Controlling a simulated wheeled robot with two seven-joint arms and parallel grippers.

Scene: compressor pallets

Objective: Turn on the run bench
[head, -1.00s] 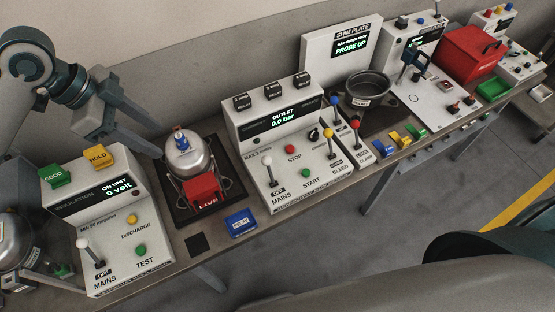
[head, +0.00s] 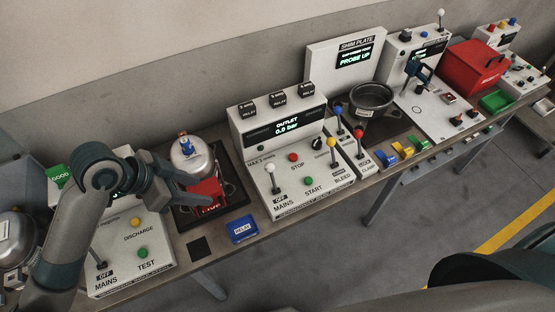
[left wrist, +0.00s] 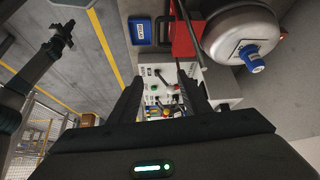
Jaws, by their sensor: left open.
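The run bench console (head: 290,165) stands mid-bench in the head view. Its lit display (head: 287,126) reads OUTLET 0.0 bar. Its white-knobbed MAINS lever (head: 271,168) stands up by an OFF label. A green START button (head: 308,181) and red STOP button (head: 293,157) are on its face. My left gripper (head: 207,177) is open and empty, above the compressor, left of the console. In the left wrist view, the console's buttons (left wrist: 160,90) show beyond the open fingers (left wrist: 163,100).
The silver compressor (head: 192,158) with a blue cap and red box sits on a dark mat left of the console. A blue relay box (head: 241,229) lies at the front edge. The insulation unit (head: 135,245) is partly behind my left arm. Yellow- and blue-knobbed levers stand at the console's right.

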